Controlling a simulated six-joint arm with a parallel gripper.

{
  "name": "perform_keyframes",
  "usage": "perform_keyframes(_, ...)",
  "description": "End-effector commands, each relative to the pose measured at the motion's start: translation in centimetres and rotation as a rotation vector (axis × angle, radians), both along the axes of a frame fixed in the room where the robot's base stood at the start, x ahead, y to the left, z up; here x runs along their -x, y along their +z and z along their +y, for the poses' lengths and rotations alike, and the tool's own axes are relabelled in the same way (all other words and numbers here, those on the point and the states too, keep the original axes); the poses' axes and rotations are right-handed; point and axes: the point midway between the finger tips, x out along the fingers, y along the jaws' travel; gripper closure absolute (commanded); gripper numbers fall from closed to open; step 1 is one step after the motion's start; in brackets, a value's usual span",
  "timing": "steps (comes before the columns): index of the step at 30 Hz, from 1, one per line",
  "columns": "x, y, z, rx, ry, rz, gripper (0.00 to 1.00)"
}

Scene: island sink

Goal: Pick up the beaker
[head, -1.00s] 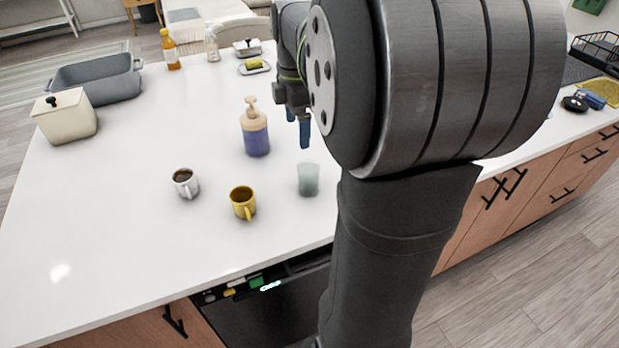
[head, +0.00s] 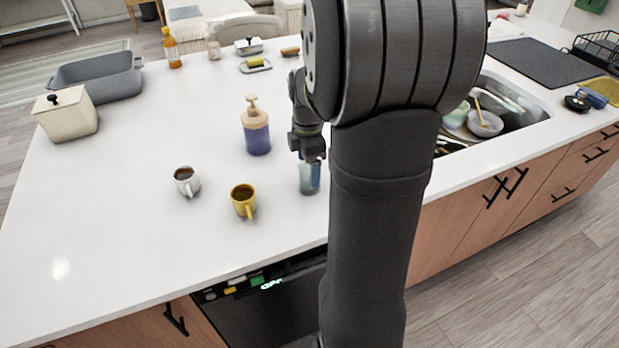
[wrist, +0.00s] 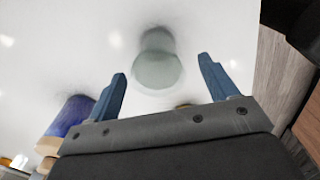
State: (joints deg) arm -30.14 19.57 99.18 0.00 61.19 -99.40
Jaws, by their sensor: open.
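The beaker (head: 307,182) is a translucent grey-green cup standing upright on the white island top near its front edge. In the head view its upper part is overlapped by my gripper (head: 311,164), which hangs just above or in front of it. In the wrist view the beaker (wrist: 157,62) is ahead of the gap between the two blue fingers of my gripper (wrist: 164,83). The fingers are apart and nothing is between them. I cannot tell the exact height between the fingertips and the rim.
A yellow mug (head: 243,200) and a white mug of dark drink (head: 186,181) stand left of the beaker. A blue pump bottle (head: 256,127) stands behind left; it also shows in the wrist view (wrist: 72,115). The sink (head: 510,115) with dishes is to the right.

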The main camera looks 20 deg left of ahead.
Motion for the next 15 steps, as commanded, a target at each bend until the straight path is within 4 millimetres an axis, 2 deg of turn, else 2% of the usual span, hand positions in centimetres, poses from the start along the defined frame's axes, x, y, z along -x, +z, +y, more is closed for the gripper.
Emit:
perform_keyframes(6, -0.4, -3.3, -0.2, 0.002, 0.000, 0.004, 0.21)
perform_keyframes(9, -0.4, -4.3, -0.1, 0.002, 0.000, 0.002, 0.21)
perform_keyframes(15, -0.4, -4.7, -0.1, 0.001, -0.001, 0.001, 0.21)
